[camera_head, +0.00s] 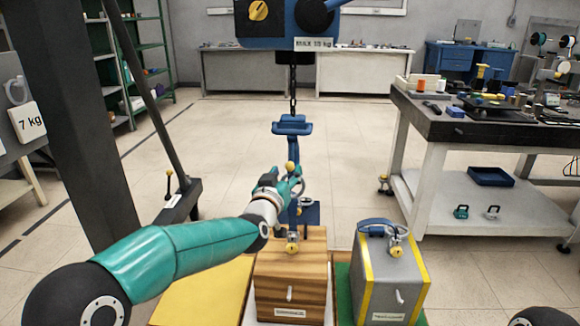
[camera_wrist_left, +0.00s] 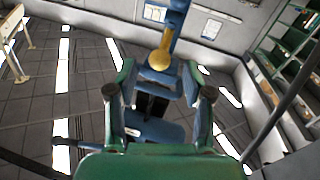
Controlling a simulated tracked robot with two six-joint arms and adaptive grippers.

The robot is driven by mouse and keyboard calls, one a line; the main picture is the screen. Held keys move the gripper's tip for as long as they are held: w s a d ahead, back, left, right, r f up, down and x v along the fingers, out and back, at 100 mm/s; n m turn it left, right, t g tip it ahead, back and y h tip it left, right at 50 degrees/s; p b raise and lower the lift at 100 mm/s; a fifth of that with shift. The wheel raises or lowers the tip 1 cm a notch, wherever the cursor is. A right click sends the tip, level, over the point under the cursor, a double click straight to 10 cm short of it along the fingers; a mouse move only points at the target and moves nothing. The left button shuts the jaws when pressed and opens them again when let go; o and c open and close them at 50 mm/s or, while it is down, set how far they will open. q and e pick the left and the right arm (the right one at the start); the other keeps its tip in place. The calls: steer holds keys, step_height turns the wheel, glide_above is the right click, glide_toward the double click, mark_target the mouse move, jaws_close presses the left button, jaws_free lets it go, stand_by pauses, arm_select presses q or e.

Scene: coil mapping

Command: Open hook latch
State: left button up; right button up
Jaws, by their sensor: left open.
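The blue hook (camera_head: 291,126) hangs on a dark chain from the blue hoist (camera_head: 290,28). Its lower part is partly hidden by my left gripper (camera_head: 288,184). A yellow knob (camera_head: 290,167) shows on the hook, and in the left wrist view the yellow knob (camera_wrist_left: 160,60) sits on a blue bar just beyond the fingertips. My left gripper (camera_wrist_left: 158,92) is open there, with its fingers on either side of blue hook parts. I cannot tell whether it touches them. The latch itself is not clearly visible. My right gripper is out of view.
Below the hook stand a wooden box (camera_head: 291,275) with a yellow fitting on top and a grey box (camera_head: 388,280) with yellow edges and a blue handle. A dark post (camera_head: 75,130) stands at left. A cluttered workbench (camera_head: 470,125) is at right. Open floor lies behind.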

mark_target(288, 169)
arm_select(q)
steer(key=shift+w+d, duration=0.2)
steer(key=shift+w, duration=0.85)
steer(key=shift+w+d, duration=0.2)
steer(key=shift+w, duration=0.8)
steer(key=shift+c, duration=0.3)
jaws_close()
